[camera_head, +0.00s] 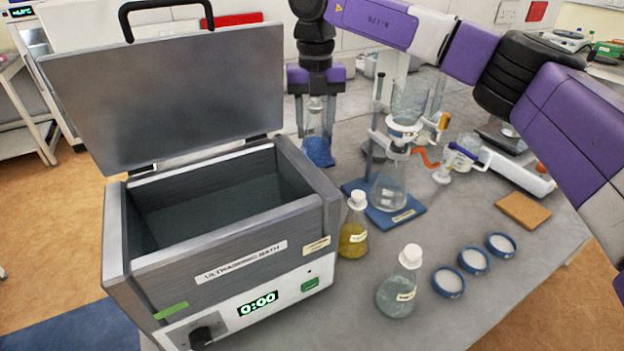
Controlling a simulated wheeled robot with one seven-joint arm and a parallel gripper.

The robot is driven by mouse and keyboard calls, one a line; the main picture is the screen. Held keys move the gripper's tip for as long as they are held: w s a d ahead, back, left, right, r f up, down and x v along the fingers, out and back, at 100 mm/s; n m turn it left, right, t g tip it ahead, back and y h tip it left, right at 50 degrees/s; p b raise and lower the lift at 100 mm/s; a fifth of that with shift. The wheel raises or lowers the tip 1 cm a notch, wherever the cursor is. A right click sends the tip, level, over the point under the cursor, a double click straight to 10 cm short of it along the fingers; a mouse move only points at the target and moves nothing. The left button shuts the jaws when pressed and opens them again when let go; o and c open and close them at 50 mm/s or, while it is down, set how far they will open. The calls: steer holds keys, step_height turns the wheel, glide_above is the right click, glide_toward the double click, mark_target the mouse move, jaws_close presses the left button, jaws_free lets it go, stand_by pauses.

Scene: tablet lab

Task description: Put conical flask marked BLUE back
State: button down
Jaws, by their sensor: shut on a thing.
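A conical flask with blue liquid (317,151) is upright at the back of the bench, just right of the open bath lid. My gripper (315,97) points down and is shut on the neck of this flask. Its label cannot be read, and I cannot tell if its base touches the bench. A capped conical flask with yellow liquid (353,238) stands beside the bath's front right corner. A capped conical flask with pale grey-blue liquid (398,294) stands nearer the front.
The ultrasonic bath (240,261) stands at left with its lid (170,95) raised. A glass apparatus on a blue-based stand (409,216) is right of the held flask. Several small items, including blue-rimmed dishes (474,261) and a cork mat (524,210), lie at right.

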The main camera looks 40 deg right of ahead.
step_height(320, 180, down, 14)
steer(key=shift+s+f+p, duration=0.1)
steer(key=shift+f+p, duration=0.05)
steer(key=shift+p, duration=0.7)
steer(key=shift+f, duration=0.1)
steer(key=c, duration=0.7)
jaws_free()
step_height(320, 180, up, 12)
steer(key=shift+r+b, duration=0.1)
steer(key=shift+b, duration=0.95)
